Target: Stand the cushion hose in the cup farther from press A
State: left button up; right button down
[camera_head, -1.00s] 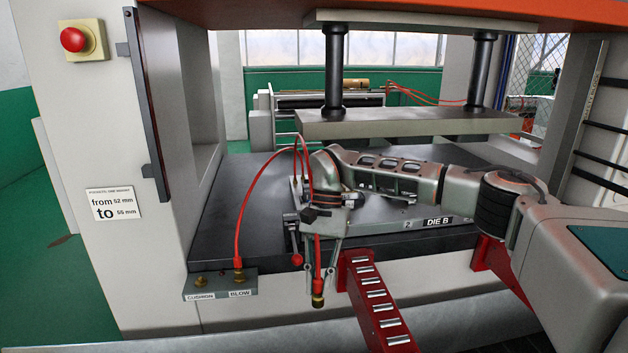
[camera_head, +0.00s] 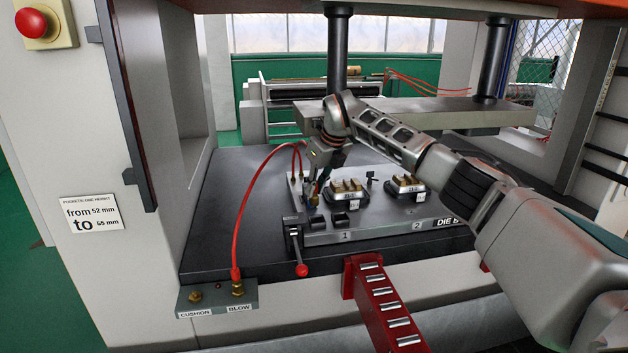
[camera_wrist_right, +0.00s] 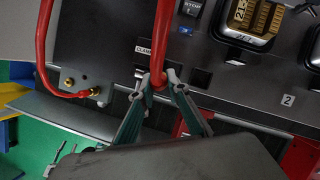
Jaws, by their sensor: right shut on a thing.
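My right gripper (camera_head: 318,188) is above the left end of the die plate, its arm reaching in from the right. In the right wrist view its fingers (camera_wrist_right: 160,82) are closed on a red hose (camera_wrist_right: 165,35), which the task calls the cushion hose. A brass end (camera_head: 314,200) shows below the fingers in the head view; in the wrist view the hose tip is hidden. The CUSHION port (camera_head: 195,297) has a brass fitting with no hose on it. I cannot make out a cup or press A for certain. My left gripper is not in view.
A second red hose (camera_head: 243,200) arcs up from the BLOW port (camera_head: 238,288). A lever with a red knob (camera_head: 302,270) stands at the plate's front left. Two dark blocks with brass tops, one of them here (camera_head: 405,182), sit on the plate. A red roller rail (camera_head: 380,300) juts forward.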

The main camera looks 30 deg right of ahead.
jog(key=shift+w+d+f+m+h, duration=0.15)
jog(key=shift+w+d+f+m, duration=0.2)
jog(key=shift+f, duration=1.05)
jog(key=shift+w+d+f+m+h, duration=0.25)
jog(key=shift+f+m, duration=0.2)
jog(key=shift+f, duration=0.95)
jog(key=shift+w+d+f+m+h, duration=0.1)
jog(key=shift+w+d+f+m, duration=0.25)
jog(key=shift+f, duration=1.05)
jog(key=shift+a, duration=0.1)
jog(key=c, duration=1.9)
grip_release()
jog(key=v, duration=1.2)
jog(key=shift+s, duration=0.1)
jog(key=shift+f, duration=0.1)
